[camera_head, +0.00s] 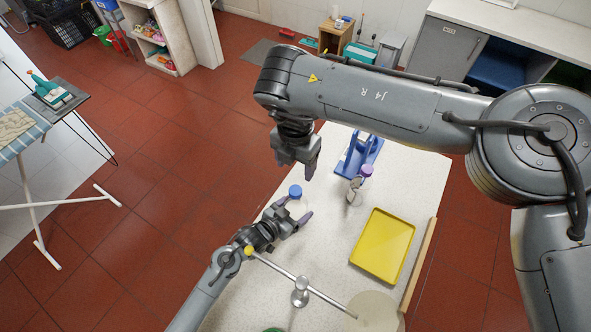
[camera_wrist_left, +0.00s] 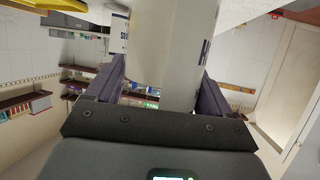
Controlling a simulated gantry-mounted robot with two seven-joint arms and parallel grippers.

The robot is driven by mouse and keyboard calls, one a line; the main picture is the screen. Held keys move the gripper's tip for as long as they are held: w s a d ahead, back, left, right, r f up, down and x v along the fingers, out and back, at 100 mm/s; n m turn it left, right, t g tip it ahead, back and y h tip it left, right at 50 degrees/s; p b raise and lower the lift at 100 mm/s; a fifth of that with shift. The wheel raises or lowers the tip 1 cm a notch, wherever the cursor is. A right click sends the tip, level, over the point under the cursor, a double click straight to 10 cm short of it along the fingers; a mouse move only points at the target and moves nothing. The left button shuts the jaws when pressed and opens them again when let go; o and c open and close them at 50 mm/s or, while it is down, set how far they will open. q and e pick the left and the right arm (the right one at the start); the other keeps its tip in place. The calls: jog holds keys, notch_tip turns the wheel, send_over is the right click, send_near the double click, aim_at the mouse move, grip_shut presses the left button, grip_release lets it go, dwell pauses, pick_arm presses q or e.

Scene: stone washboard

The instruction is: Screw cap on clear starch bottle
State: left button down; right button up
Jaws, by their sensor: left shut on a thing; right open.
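A pale bottle (camera_head: 298,207) stands on the white counter with a blue cap (camera_head: 296,191) at its top. I cannot tell how tightly the cap sits. My left gripper (camera_head: 291,212) is shut on the bottle's body, its fingers on either side. In the left wrist view, the white bottle (camera_wrist_left: 175,50), with dark print at its edges, fills the space between the purple fingers; its cap is out of that view. My right gripper (camera_head: 297,166) is open and empty, pointing down just above and apart from the blue cap in the head view.
A bottle with a purple cap (camera_head: 366,170) stands by a blue stand (camera_head: 358,152) to the right. A yellow tray (camera_head: 383,245) lies on the counter (camera_head: 335,262). A metal rod on a post (camera_head: 300,292) and a round pale disc (camera_head: 373,312) are near the front.

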dwell(0.3)
pick_arm(q)
grip_release()
jog(key=v, duration=1.1)
jog(key=shift+d+r, duration=0.1)
dwell(0.3)
